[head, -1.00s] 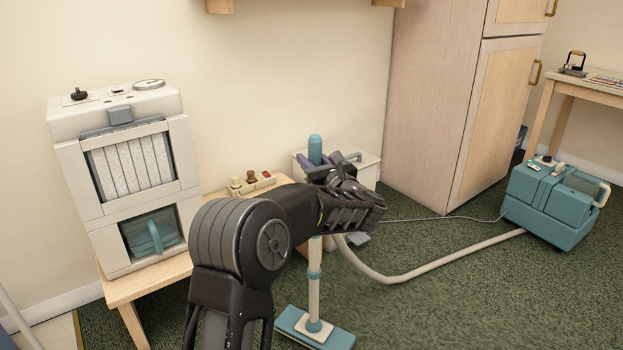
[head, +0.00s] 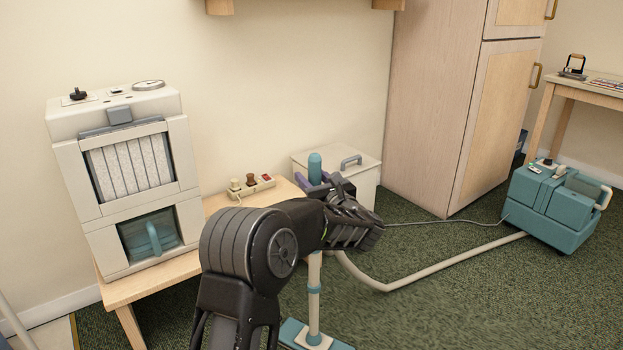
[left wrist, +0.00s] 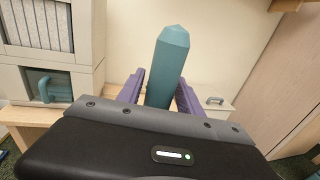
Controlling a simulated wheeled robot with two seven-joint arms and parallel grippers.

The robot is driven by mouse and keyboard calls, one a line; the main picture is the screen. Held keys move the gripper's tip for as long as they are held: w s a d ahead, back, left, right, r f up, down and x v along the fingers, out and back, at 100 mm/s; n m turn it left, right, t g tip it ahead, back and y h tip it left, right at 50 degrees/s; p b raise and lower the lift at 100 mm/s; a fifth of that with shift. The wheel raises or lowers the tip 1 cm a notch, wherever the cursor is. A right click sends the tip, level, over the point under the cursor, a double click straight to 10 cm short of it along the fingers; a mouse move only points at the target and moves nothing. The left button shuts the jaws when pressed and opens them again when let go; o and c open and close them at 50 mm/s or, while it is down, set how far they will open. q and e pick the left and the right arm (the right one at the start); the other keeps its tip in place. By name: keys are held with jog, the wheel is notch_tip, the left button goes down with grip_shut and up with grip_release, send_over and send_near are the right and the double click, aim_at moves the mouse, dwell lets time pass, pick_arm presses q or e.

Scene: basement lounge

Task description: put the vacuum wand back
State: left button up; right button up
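The vacuum wand (head: 314,285) stands upright, with a teal grip, a cream tube and a flat teal floor head (head: 318,338) low at the bottom of the head view. My left gripper (head: 318,184) is closed around the teal grip. In the left wrist view the teal grip (left wrist: 168,65) sits between the two purple fingers, and its top sticks up above them. The cream hose (head: 440,267) runs from behind my gripper to the teal vacuum body (head: 553,207) on the carpet at right. My right gripper is not in view.
A cream machine (head: 125,180) and a power strip (head: 252,187) are on a low wooden bench (head: 150,284) at left. A white box with a grey handle (head: 366,178) stands by the wall behind my gripper. A tall wooden cabinet (head: 440,110) is right of it. Green carpet (head: 440,315) is open in front.

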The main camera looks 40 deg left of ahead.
pick_arm(q)
jog(key=shift+o, duration=0.7)
jog(key=shift+r, duration=0.1)
jog(key=p+v, duration=0.1)
jog(key=v, duration=1.1)
